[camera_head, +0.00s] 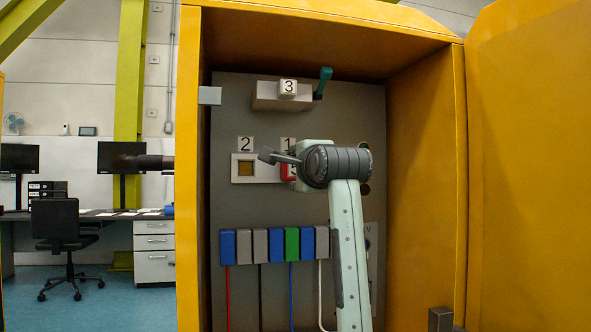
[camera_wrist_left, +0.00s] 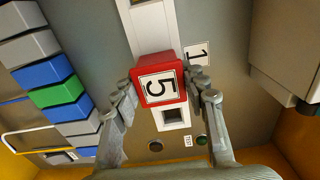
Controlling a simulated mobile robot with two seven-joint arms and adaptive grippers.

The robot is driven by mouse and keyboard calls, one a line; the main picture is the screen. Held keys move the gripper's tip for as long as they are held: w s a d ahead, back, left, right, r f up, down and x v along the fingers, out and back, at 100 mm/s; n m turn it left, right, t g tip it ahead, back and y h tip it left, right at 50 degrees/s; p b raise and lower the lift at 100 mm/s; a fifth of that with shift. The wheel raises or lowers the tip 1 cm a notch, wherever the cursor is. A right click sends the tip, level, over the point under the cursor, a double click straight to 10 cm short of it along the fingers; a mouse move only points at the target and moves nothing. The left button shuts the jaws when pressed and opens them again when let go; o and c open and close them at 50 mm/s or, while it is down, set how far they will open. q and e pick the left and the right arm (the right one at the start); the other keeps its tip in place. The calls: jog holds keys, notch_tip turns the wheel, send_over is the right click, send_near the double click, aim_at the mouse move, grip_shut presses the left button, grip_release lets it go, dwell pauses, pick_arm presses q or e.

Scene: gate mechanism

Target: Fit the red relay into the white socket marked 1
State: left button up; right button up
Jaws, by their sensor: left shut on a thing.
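The red relay (camera_wrist_left: 161,84), with a white face marked 5, is between the fingertips of my left gripper (camera_wrist_left: 168,92), which is shut on it. In the head view, my left gripper (camera_head: 281,159) is in front of the panel and hides most of the relay (camera_head: 287,172). My right gripper is not in view.
The panel sits inside a yellow cabinet (camera_head: 424,190) with close side walls. Socket 2 (camera_head: 246,168) is left of the gripper. A box marked 3 with a teal lever (camera_head: 323,82) is above. Below is a row of blue, grey and green blocks (camera_head: 276,244) with wires.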

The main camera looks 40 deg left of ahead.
pick_arm(q)
jog(key=shift+r, duration=0.1)
jog(key=o, duration=1.3)
jog(key=shift+a, duration=0.1)
jog(key=v, duration=1.2)
